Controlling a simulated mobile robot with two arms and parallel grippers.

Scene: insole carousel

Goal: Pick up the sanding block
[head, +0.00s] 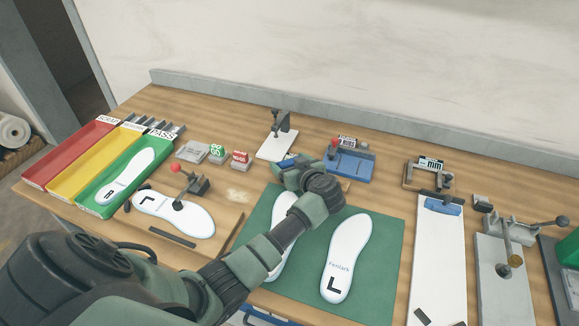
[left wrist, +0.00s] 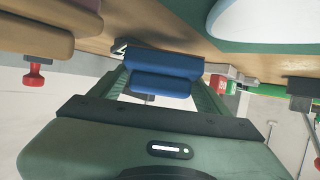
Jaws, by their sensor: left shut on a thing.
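The sanding block is a blue block (left wrist: 165,74), held between the two green fingers of my left gripper (left wrist: 163,88) in the left wrist view. In the head view my left gripper (head: 289,166) is over the bench behind the green mat, shut on the block. Only a bit of the block's blue (head: 287,162) shows there, beside the wrist. I cannot tell whether the block touches the bench. My right gripper is not in view.
The green mat (head: 375,262) holds two white insoles, one (head: 346,258) partly clear of my arm. A blue fixture (head: 348,166) stands close right of the gripper, and a white-based stand (head: 275,147) behind. Red, yellow and green trays (head: 108,203) are at left.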

